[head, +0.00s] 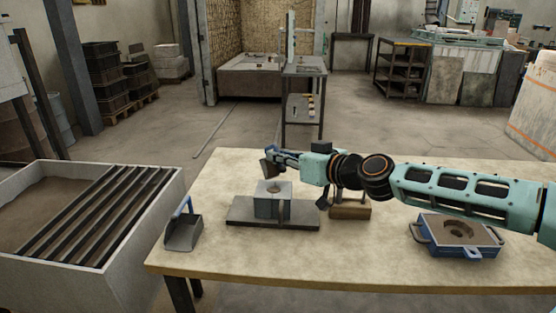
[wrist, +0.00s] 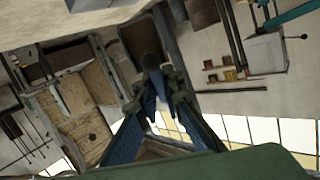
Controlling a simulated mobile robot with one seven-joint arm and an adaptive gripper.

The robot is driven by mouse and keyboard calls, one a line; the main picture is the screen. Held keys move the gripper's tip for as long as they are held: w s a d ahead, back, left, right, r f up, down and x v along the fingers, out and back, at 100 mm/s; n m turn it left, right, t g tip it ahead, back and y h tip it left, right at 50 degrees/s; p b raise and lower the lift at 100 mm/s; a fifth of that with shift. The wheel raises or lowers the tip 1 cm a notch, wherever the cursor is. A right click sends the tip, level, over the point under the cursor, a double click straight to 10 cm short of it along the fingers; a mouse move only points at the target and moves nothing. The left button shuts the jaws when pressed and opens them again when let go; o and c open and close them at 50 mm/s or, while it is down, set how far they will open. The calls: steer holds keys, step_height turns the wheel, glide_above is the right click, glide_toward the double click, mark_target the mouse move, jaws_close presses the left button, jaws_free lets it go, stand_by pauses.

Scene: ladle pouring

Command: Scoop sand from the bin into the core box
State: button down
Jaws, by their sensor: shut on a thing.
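My gripper (head: 275,157) is raised over the table above the core box and points left. It is shut on a small dark brown tool (head: 267,168), whose exact kind I cannot tell. In the wrist view the fingers (wrist: 158,88) converge on a dark object, partly hidden by them. The core box (head: 266,206), a grey-blue block with a round opening on top, stands on a grey plate (head: 240,216) below my gripper. A scoop (head: 183,236) with a blue handle rests on the table to the left. The bin (head: 150,225) of brown sand stands beyond the table's left edge.
Dark bars cover much of the bin. A wooden block (head: 350,212) stands right of the core box, under my arm. A blue handled frame (head: 460,247) with a hollowed sand filling sits at the right. The table front (head: 330,265) is clear.

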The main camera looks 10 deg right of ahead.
steer(key=shift+s+d+f+t+b, duration=0.2)
steer(key=shift+s+t+b, duration=0.15)
steer(key=shift+b, duration=1.1)
steer(key=shift+r+t+y, duration=0.15)
steer(key=shift+t+y, duration=0.1)
steer(key=shift+y, duration=0.05)
steer(key=shift+s+f+b, duration=0.15)
steer(key=shift+f+b, duration=0.1)
steer(key=shift+b, duration=0.6)
steer(key=shift+s+d+t+b, duration=0.15)
steer(key=shift+t+b, duration=0.25)
steer(key=shift+b, duration=0.5)
steer(key=shift+r+p, duration=0.2)
steer(key=shift+p, duration=0.1)
steer(key=shift+r+p, duration=0.2)
steer(key=shift+p, duration=0.8)
steer(key=shift+g+p, duration=0.5)
steer(key=shift+p, duration=0.3)
steer(key=p, duration=0.3)
steer(key=g+h+p, duration=0.1)
steer(key=p, duration=0.2)
steer(key=shift+r+g+p, duration=0.25)
steer(key=shift+g+p, duration=0.05)
steer(key=shift+p, duration=0.05)
steer(key=g+p, duration=0.1)
steer(key=p, duration=0.3)
steer(key=g+h+p, duration=0.1)
steer(key=p, duration=0.3)
steer(key=shift+r+g, duration=0.4)
